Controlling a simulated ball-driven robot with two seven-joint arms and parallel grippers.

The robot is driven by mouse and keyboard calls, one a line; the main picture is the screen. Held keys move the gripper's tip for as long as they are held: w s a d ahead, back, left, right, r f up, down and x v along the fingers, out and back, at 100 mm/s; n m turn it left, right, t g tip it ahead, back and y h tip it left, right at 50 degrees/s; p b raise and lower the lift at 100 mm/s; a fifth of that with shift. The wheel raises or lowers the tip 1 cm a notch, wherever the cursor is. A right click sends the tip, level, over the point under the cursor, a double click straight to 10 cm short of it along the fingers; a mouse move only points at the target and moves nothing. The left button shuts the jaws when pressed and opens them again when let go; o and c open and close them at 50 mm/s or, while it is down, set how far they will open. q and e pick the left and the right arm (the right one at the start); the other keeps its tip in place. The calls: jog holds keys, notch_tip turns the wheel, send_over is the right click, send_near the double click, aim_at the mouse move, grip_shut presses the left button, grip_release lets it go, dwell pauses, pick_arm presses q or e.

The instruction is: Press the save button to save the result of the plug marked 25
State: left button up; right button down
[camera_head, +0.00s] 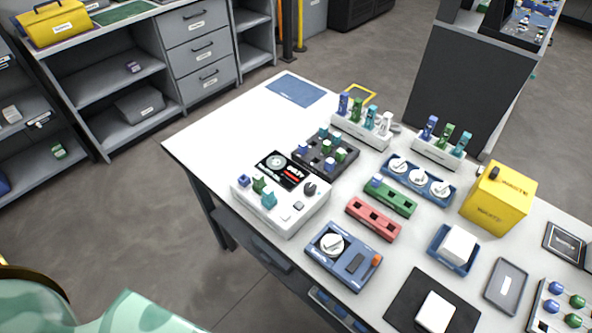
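A white device (290,222) stands near the table's left front edge. It has a black panel (284,170) with a round dial and red and white markings too small to read. A blue plug, a green plug (259,185) and a teal plug (269,200) stand on its left part. A dark knob (310,188) and small buttons (299,205) are on its right part. I cannot tell which button is marked save, and I cannot read a 25 on any plug. Neither of my grippers shows in this view.
A dark block (318,165) with several plugs stands behind the device. A red block (373,219), a green block (400,200), a blue tool unit (325,262) and a yellow box (498,196) are to the right. The table's left corner (205,135) is bare.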

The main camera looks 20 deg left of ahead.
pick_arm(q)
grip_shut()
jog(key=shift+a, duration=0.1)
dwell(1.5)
